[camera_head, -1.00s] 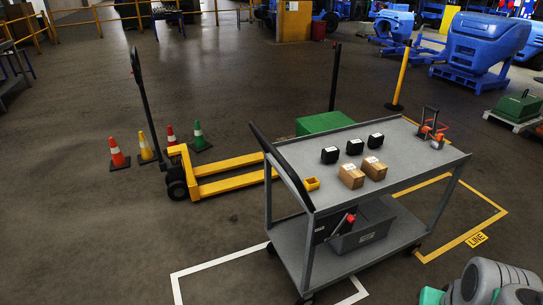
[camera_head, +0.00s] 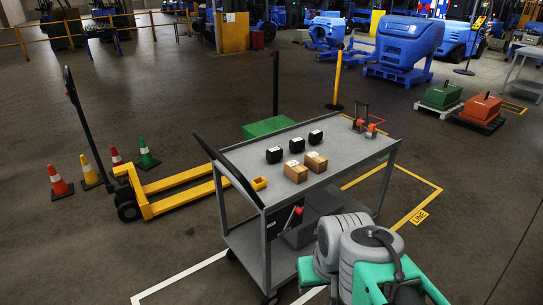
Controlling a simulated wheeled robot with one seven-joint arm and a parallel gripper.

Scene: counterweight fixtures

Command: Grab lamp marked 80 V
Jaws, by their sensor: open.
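No lamp marked 80 V can be made out. A grey two-shelf cart (camera_head: 338,143) stands in the middle of the view. On its top sit three small black items with white labels: one at left (camera_head: 273,156), one in the middle (camera_head: 297,146) and one at right (camera_head: 315,138). Their lettering is too small to read, and I cannot tell whether any is a lamp. My grey and teal arm is at the bottom right, in front of the cart's lower part. My gripper's fingers do not show.
Two cardboard boxes (camera_head: 295,172) (camera_head: 315,162), a yellow holder (camera_head: 259,184) and an orange-and-black device (camera_head: 366,120) are also on the cart. A yellow pallet jack (camera_head: 165,185) and several cones (camera_head: 90,172) stand left. Open floor lies right of the cart.

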